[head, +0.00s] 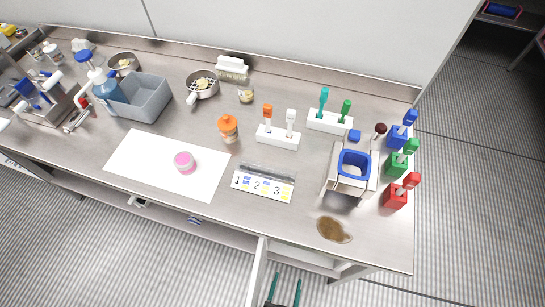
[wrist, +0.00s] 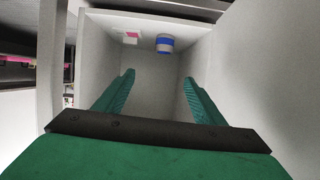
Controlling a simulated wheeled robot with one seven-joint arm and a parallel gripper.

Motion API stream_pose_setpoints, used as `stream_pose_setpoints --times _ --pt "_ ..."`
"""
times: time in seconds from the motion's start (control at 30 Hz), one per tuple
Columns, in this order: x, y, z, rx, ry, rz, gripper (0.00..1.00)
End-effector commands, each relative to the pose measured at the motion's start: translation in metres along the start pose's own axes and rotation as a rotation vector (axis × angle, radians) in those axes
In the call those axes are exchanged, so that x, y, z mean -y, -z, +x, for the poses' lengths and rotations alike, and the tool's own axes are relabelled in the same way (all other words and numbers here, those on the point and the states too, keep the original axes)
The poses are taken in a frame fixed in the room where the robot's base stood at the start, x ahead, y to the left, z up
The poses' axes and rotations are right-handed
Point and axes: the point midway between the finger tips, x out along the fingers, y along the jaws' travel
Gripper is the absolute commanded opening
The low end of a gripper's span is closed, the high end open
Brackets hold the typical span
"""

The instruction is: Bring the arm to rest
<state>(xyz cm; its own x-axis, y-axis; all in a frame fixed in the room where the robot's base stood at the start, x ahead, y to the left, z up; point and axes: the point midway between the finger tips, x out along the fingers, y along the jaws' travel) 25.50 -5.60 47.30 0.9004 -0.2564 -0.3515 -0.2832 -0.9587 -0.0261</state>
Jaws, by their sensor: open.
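My gripper (head: 286,281) shows at the bottom edge of the head view, in front of the counter and below its top. Its two teal fingers are apart, with nothing between them. In the wrist view my gripper (wrist: 158,78) points into a pale, box-like compartment (wrist: 155,60). A blue and white round container (wrist: 165,43) and a small pink and white item (wrist: 131,37) are at its far end, beyond the fingertips and apart from them. Most of my arm is out of view.
An open pale panel (head: 257,272) stands out from the counter front, just left of my gripper. Striped floor lies right.

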Motion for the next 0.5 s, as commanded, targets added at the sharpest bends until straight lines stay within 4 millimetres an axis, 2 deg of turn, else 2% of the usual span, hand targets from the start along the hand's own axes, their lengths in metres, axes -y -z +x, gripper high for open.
stream_pose_setpoints --times 0.17,0.5 --pt "0.011 0.046 -0.031 -0.021 0.054 -0.012 0.63" --pt "0.037 0.179 -0.102 -0.067 0.177 -0.057 0.63"
